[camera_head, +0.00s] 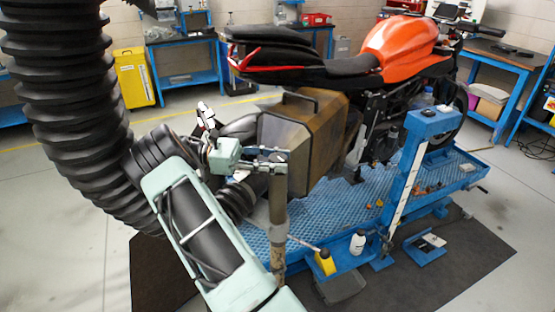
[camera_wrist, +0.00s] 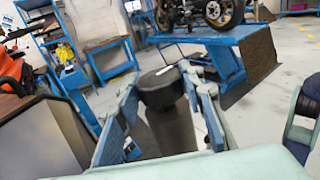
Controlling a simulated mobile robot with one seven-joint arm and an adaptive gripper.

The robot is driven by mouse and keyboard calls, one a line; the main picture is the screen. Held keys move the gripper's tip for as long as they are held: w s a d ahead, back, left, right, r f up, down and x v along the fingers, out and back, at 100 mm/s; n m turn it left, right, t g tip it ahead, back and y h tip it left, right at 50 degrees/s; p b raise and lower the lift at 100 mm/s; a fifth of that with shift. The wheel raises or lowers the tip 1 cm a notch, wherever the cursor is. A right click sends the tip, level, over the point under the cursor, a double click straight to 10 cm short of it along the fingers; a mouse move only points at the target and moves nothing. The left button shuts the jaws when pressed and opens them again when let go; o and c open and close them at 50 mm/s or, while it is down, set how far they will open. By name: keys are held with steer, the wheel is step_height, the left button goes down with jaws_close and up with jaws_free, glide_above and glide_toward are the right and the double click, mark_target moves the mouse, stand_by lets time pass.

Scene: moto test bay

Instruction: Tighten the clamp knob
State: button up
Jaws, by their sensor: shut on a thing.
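The clamp knob (camera_wrist: 162,84) is a black round cap with a white mark on top, in the middle of the wrist view. It sits on a dark upright post (camera_wrist: 172,128). My gripper (camera_wrist: 160,76) has its two blue-grey fingers on either side of the knob, shut on it. In the head view my gripper (camera_head: 268,164) is at the top of a brown and grey upright post (camera_head: 278,235). There the knob is mostly hidden by the fingers.
An orange and black motorcycle (camera_head: 400,45) stands on a blue lift platform (camera_head: 335,205). A brown metal box (camera_head: 290,130) is close behind my gripper. A yellow bottle (camera_head: 325,262) and a white bottle (camera_head: 357,242) stand near the platform's front edge. Grey floor (camera_head: 60,240) is open at left.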

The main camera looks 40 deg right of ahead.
mark_target(278, 157)
steer(key=shift+r+m+g+y+p, duration=0.1)
steer(key=shift+m+g+y+p, duration=0.9)
steer(key=shift+y, duration=0.3)
steer(key=shift+m+y+p, duration=0.3)
steer(key=shift+y, duration=0.1)
steer(key=o, duration=1.2)
step_height(278, 157, up, 10)
steer(key=shift+f, duration=0.1)
steer(key=shift+c, duration=0.2)
